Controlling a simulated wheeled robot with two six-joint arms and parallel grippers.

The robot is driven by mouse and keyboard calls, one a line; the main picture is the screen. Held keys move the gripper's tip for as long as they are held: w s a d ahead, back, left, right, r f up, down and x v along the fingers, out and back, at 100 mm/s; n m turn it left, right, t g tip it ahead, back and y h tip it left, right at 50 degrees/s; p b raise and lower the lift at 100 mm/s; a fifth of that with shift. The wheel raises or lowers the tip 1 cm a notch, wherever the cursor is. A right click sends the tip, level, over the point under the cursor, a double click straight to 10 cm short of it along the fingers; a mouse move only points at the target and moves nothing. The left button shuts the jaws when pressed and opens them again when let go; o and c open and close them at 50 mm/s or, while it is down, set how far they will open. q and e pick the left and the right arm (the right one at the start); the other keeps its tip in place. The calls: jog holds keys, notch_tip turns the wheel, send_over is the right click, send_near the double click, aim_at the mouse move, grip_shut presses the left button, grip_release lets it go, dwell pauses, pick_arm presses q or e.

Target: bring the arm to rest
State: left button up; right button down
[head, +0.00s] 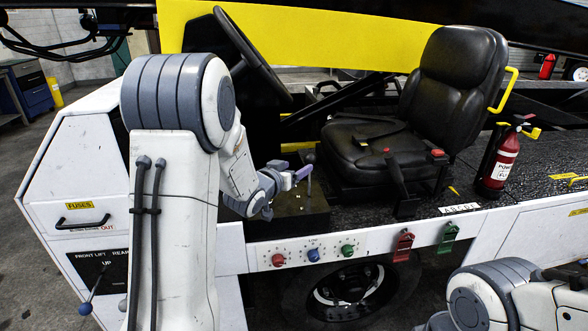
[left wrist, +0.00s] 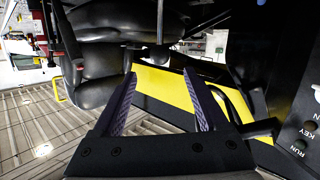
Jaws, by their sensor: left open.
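My left arm rises from the bottom left of the head view and bends over the loader's side. Its gripper (head: 300,175) is above the dark console box between the steering wheel and the seat. In the left wrist view the two purple-lined fingers of this gripper (left wrist: 160,95) stand apart with nothing between them. My right arm shows only in part at the bottom right of the head view; its gripper is not visible.
The black seat (head: 385,145) and steering wheel (head: 252,55) flank the left gripper. Below are coloured knobs (head: 313,254) and red and green switch covers (head: 402,246). A fire extinguisher (head: 500,160) stands right. In the left wrist view, a key-switch panel (left wrist: 300,140) is close at right.

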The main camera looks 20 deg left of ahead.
pick_arm(q)
jog(key=s+d+f+m+g+h+p, duration=0.15)
jog(key=s+d+g, duration=0.35)
jog(key=d, duration=0.5)
jog(key=s+d+f+m+g, duration=0.1)
jog(key=s+d+m+g, duration=0.1)
jog(key=s+d, duration=0.65)
jog(key=s+d+m+g, duration=0.2)
jog(key=s+d+g, duration=0.1)
jog(key=s, duration=0.9)
jog(key=s+d+m+g+y+p, duration=0.1)
jog(key=s+d+m+g, duration=0.2)
jog(key=s, duration=1)
jog(key=shift+s+g+p, duration=0.15)
jog(key=shift+g+p, duration=0.15)
jog(key=shift+g, duration=0.9)
